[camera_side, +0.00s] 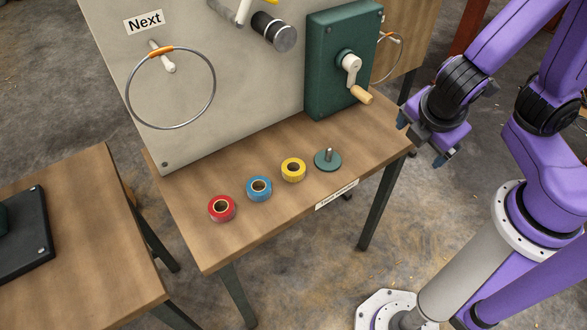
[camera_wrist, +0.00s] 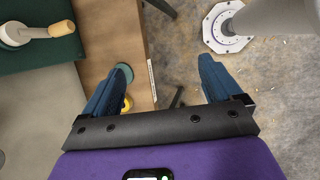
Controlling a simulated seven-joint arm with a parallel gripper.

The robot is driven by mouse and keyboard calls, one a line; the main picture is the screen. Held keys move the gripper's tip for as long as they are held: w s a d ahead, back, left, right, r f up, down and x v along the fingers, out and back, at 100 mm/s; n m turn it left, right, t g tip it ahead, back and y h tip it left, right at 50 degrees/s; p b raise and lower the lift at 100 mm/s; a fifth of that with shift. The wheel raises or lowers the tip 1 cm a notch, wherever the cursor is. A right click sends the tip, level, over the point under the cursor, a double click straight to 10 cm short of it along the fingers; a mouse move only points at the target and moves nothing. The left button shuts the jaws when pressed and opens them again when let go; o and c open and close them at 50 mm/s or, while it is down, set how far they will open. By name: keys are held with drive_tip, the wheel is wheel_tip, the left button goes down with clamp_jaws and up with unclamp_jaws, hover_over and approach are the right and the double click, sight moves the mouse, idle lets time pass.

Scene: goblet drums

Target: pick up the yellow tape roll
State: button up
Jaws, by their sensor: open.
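The yellow tape roll (camera_side: 293,170) lies flat on the wooden table, between the blue tape roll (camera_side: 259,188) and a round green base with a short peg (camera_side: 328,159). My gripper (camera_side: 424,143) is open and empty, up to the right of the table and well apart from the yellow roll. In the wrist view my gripper (camera_wrist: 160,85) shows its two blue fingers spread wide. A sliver of the yellow tape roll (camera_wrist: 126,104) shows there beside the left finger, which hides most of it. The green base (camera_wrist: 126,72) is also partly hidden by that finger.
A red tape roll (camera_side: 221,208) lies at the left of the row. A grey board (camera_side: 240,100) with a wire ring (camera_side: 135,103) stands behind. A green box with a crank (camera_side: 335,70) stands at the back right. Bare wood lies in front of the rolls.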

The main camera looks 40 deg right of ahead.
drive_tip(key=w+a+f+n+t+h, duration=0.2)
drive_tip(key=w+a+f+n+t, duration=0.3)
drive_tip(key=a+n, duration=0.2)
drive_tip(key=n+t+y, duration=0.4)
drive_tip(key=n, duration=0.5)
approach(291, 164)
drive_tip(key=shift+w+a+f, duration=0.35)
drive_tip(key=shift+w+f, duration=0.15)
drive_tip(key=shift+f, duration=0.35)
drive_tip(key=w, duration=0.1)
drive_tip(key=w+d+f, duration=0.1)
drive_tip(key=w, duration=0.1)
drive_tip(key=shift+w+d+f, duration=0.2)
drive_tip(key=shift+d+f, duration=0.05)
drive_tip(key=shift+f, duration=0.05)
drive_tip(key=shift+w+d+f, duration=0.1)
drive_tip(key=shift+w+f, duration=0.2)
drive_tip(key=shift+w, duration=0.25)
drive_tip(key=c, duration=1.1)
drive_tip(key=shift+c, duration=0.2)
drive_tip(key=shift+r, duration=0.2)
